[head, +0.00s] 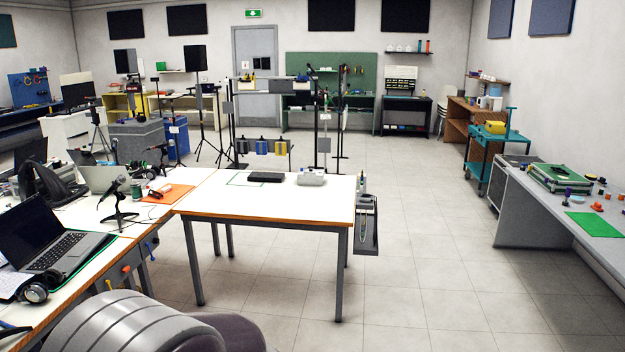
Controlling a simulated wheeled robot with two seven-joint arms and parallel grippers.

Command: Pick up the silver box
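A small silver-grey box (312,177) sits on the white table (270,205) in the middle of the head view, near the table's far edge. A flat black box (265,177) lies just to its left, with a gap between them. Neither of my grippers is in view, and nothing is touching the silver box.
A long bench at left carries a laptop (45,240), headphones (33,290), a microphone on a stand (119,205) and an orange sheet (167,193). A green case (560,177) stands on the right-hand table. Open tiled floor (420,250) lies between the tables.

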